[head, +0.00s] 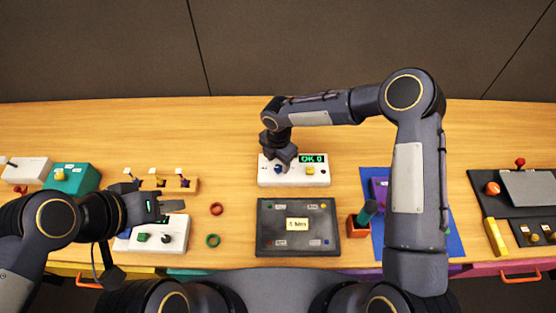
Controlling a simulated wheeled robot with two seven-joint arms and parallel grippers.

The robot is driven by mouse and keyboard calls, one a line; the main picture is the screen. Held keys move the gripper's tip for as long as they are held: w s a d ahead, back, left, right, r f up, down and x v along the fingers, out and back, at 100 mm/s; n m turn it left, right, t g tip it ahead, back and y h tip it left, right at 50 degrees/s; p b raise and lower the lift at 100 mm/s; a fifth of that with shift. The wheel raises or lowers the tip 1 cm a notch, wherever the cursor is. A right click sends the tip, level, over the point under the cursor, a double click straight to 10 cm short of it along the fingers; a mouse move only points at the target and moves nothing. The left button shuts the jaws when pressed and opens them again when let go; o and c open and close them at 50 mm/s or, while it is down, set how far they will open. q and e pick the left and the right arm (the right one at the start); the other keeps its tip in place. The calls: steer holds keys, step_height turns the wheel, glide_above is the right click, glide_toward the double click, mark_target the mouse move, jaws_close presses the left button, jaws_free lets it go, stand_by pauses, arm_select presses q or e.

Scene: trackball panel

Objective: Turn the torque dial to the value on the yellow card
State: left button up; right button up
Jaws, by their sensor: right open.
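A yellow card (297,224) with small, hard-to-read writing lies on a dark panel (264,246) at the front middle. Behind it is a white box (293,181) with a green-lit display (313,158) that seems to read "OK 0", a blue knob (278,169) and a yellow button (310,171). My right gripper (284,164) is open, pointing down at the blue knob; whether it touches is unclear. My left gripper (175,205) hangs over another white box (178,244) with a green button (143,237) and a dark dial (166,239). Which dial is for torque is unclear.
An orange cup with a green-handled thing (366,212) stands by a blue mat (449,238). Small switches (157,182) sit behind my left gripper.

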steer(key=shift+f, duration=0.9)
steer(key=c, duration=1)
